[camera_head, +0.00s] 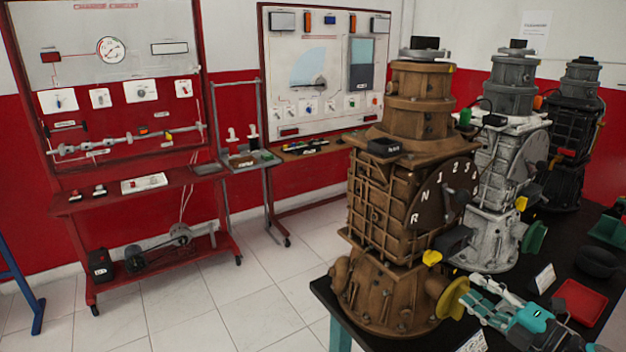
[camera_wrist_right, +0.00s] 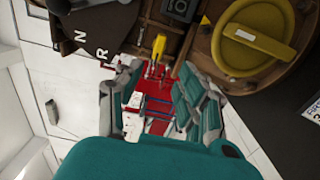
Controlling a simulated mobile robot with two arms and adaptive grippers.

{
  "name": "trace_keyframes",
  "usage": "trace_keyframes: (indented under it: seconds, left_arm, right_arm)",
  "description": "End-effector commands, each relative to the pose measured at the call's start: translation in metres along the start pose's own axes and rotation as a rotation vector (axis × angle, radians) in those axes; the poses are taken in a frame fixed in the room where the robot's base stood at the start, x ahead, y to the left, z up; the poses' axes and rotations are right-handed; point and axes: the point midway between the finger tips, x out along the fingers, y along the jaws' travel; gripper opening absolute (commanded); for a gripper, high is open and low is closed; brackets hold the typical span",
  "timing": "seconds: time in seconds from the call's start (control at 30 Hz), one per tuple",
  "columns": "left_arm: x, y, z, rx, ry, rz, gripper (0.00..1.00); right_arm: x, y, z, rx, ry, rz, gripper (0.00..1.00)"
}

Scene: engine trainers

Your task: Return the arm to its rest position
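My right gripper (camera_head: 472,294) comes in from the lower right in the head view, close to the yellow round flange (camera_head: 453,298) low on the brown gearbox trainer (camera_head: 385,200). In the right wrist view its two fingers (camera_wrist_right: 158,78) stand apart with nothing between them. The floor and a red area show through the gap. A yellow knob (camera_wrist_right: 158,46) appears beyond the fingertips, and the yellow flange (camera_wrist_right: 253,38) is to their right; I cannot tell whether a finger touches the trainer. My left gripper is not in view.
The black table (camera_head: 575,250) also bears a white trainer (camera_head: 495,180), a black trainer (camera_head: 570,140), a red tray (camera_head: 580,302) and a black bowl (camera_head: 598,262). A red wheeled bench (camera_head: 150,200) stands at the left wall. The tiled floor (camera_head: 215,295) before it is clear.

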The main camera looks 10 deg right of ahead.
Motion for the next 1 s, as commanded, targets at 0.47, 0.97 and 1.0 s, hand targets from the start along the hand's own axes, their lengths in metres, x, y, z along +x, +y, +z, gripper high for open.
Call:
trace_keyframes:
  seconds: [0.47,0.97,1.0]
  left_arm:
    - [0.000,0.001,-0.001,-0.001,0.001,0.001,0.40]
    - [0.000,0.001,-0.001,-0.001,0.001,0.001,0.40]
    - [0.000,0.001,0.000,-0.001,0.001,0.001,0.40]
  right_arm:
    - [-0.058,-0.160,-0.083,0.869,-0.760,-0.254,0.38]
    - [-0.127,-0.210,-0.249,1.371,-1.106,-0.719,0.38]
    - [-0.131,-0.209,-0.259,1.395,-1.118,-0.750,0.38]
